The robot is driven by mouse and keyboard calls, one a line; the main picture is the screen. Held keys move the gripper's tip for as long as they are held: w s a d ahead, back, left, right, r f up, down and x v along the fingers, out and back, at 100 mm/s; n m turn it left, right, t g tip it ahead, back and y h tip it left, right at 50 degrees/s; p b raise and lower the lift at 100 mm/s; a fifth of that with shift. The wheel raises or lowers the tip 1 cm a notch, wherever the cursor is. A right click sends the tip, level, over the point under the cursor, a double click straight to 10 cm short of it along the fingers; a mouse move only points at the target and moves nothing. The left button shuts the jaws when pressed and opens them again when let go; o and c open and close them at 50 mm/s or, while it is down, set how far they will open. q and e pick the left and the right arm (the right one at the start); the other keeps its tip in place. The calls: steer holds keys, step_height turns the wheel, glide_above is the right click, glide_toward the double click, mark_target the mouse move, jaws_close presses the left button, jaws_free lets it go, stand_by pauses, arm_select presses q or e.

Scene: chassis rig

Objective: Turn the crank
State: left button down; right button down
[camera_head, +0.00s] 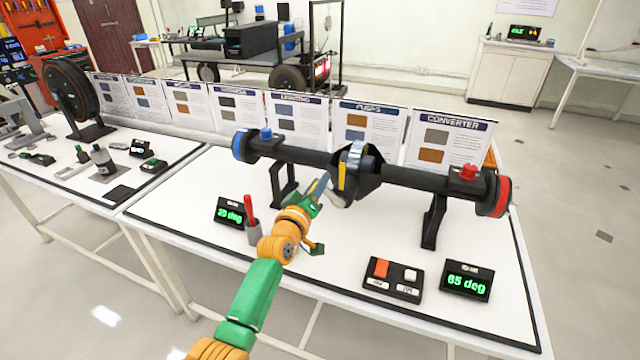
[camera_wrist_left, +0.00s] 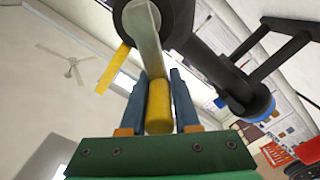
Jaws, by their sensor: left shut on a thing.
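The crank has a pale grey arm (camera_wrist_left: 143,35) and a yellow grip (camera_wrist_left: 158,108), both clear in the left wrist view. It sits at the middle of a black axle (camera_head: 300,154) with a blue left end and a red right end. My left gripper (camera_head: 322,188) comes up to the axle's middle housing from the front. Its blue fingers are shut on the yellow grip, one on each side, as the left wrist view shows (camera_wrist_left: 160,100). In the head view the gripper mostly hides the grip. My right gripper is not in view.
Two green-lit displays stand on the white table: a left one (camera_head: 229,212) and a right one (camera_head: 466,280) reading 65 deg. Placards (camera_head: 370,130) line the back.

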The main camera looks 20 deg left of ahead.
arm_select(q)
steer(key=shift+f, duration=0.4)
steer(key=c, duration=0.9)
jaws_free()
steer(key=shift+o, duration=1.1)
steer(key=shift+a+r, duration=0.1)
steer(key=shift+a, duration=0.05)
steer(key=shift+s+r, duration=0.1)
steer(key=shift+s, duration=0.15)
steer(key=s+p, duration=0.1)
steer(key=s, duration=0.5)
steer(key=shift+s, duration=0.3)
steer(key=shift+a, duration=0.1)
